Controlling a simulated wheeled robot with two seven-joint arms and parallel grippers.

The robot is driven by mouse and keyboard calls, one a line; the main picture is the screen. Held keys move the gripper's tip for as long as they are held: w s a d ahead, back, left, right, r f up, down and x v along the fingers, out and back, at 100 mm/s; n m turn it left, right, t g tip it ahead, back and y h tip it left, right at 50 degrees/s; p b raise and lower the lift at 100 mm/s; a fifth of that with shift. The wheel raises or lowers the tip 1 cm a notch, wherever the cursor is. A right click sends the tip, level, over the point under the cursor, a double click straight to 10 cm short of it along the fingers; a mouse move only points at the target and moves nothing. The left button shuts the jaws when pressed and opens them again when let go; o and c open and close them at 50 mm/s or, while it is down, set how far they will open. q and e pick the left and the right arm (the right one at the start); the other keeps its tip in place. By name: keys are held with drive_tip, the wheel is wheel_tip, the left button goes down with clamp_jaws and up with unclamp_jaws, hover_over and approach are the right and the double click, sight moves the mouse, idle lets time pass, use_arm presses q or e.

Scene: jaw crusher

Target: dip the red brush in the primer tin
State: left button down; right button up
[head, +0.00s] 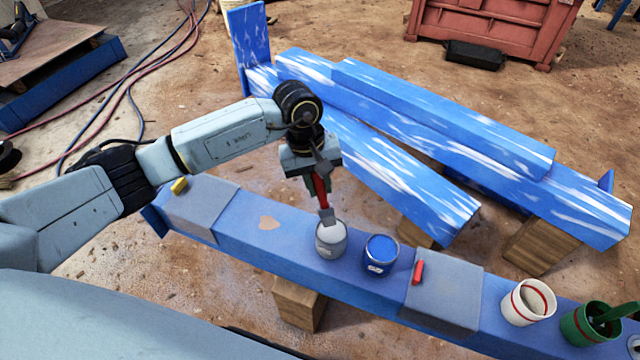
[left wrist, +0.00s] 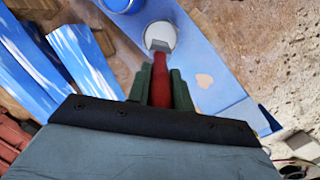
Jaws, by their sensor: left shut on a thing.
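The red brush (head: 320,187) is in my left gripper (head: 318,178), handle up and bristles down. In the left wrist view its red handle (left wrist: 163,82) lies between the two green fingers. The grey primer tin (head: 331,246) with pale contents stands on the blue beam. In the head view the bristle end overlaps the tin's mouth; I cannot tell whether it touches the primer. In the left wrist view the bristles also overlap the near side of the pale tin (left wrist: 160,31). My right gripper is not in view.
A blue paint tin (head: 381,257) stands just right of the primer tin. Farther right are a grey cloth (head: 445,295) with a red item, a white pot (head: 528,303) and a green pot (head: 583,328). Blue-and-white beams (head: 440,130) lie behind.

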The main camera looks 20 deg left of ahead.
use_arm(q)
drive_tip(key=shift+r, duration=0.1)
idle(0.4)
drive_tip(key=shift+r+p, duration=1.4)
drive_tip(key=shift+r, duration=1)
